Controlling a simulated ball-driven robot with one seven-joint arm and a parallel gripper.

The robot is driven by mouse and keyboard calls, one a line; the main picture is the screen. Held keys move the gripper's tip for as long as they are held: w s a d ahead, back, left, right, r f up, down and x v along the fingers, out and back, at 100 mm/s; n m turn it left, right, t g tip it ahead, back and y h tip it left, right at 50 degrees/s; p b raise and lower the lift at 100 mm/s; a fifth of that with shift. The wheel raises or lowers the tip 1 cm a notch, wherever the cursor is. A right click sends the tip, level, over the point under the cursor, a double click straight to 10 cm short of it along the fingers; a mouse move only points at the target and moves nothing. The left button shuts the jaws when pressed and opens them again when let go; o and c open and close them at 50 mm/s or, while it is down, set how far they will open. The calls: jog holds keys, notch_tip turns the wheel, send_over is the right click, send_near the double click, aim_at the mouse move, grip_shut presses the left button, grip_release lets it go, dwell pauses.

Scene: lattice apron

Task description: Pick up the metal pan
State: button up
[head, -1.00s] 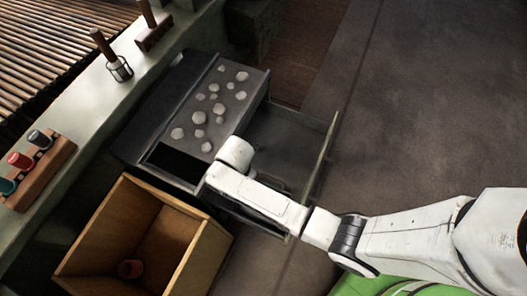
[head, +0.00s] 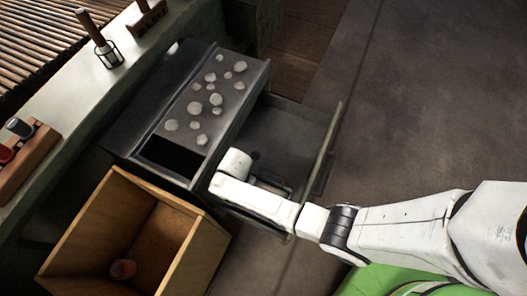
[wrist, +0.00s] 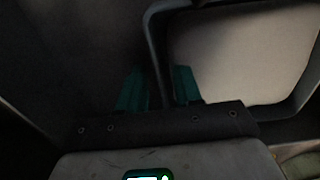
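The open drawer (head: 296,132) juts out from the dark cabinet, and my white arm reaches over it. My gripper (head: 254,168) is low at the drawer, its fingers hidden in the head view. A dark-rimmed grey shape inside the drawer, probably the metal pan (head: 271,182), is partly covered by my arm. In the wrist view its pale grey surface (wrist: 240,55) fills the upper right, bordered by a dark rim. A dark bar, seemingly its handle, runs down between the teal fingers of my gripper (wrist: 160,84). The dim view does not show whether they press on it.
Pale round pieces (head: 215,99) lie on the cabinet top (head: 163,122). A ledge at left holds a cup rack (head: 28,165). Open floor (head: 430,110) lies right.

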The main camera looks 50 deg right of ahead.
jog(key=shift+f, duration=0.1)
grip_shut()
dwell(0.5)
